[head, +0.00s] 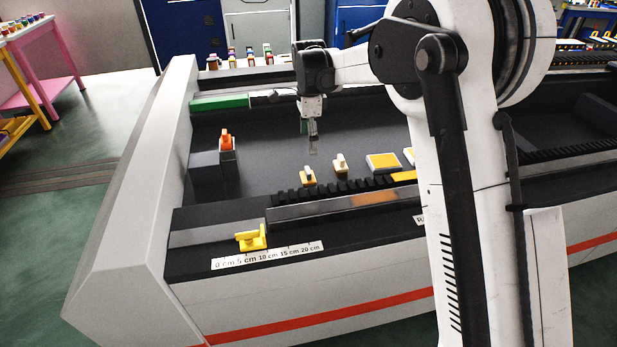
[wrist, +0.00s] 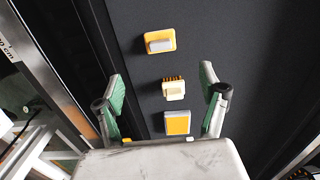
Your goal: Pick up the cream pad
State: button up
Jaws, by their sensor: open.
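The cream pad (wrist: 173,90) is a small pale block with a row of orange-brown teeth along one edge. It lies on the dark bed. In the head view the matching cream piece (head: 340,166) appears upright, between an orange-and-white piece and a flat yellow pad. My gripper (wrist: 163,74) is open, with its green-sided fingers on either side of the pad in the wrist view, and nothing is between them. In the head view my gripper (head: 313,146) hangs above the bed, left of the cream piece and apart from it.
An orange pad with a grey block (wrist: 160,41) and a yellow pad with a grey face (wrist: 177,123) lie close on either side. A black toothed rail (head: 350,190) runs along the near side. An orange piece (head: 227,139) stands on a dark block at left.

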aim_at(308, 170)
notch_tip(308, 170, down, 14)
jog(key=shift+a+f, duration=0.1)
jog(key=c, duration=1.3)
jog(key=shift+o, duration=0.2)
jog(key=shift+r, duration=0.55)
jog(key=r, duration=0.2)
jog(key=s+a+r, duration=0.1)
jog(key=r, duration=0.1)
jog(key=s+a+r, duration=0.6)
jog(key=s+a, duration=0.1)
jog(key=shift+s, duration=0.25)
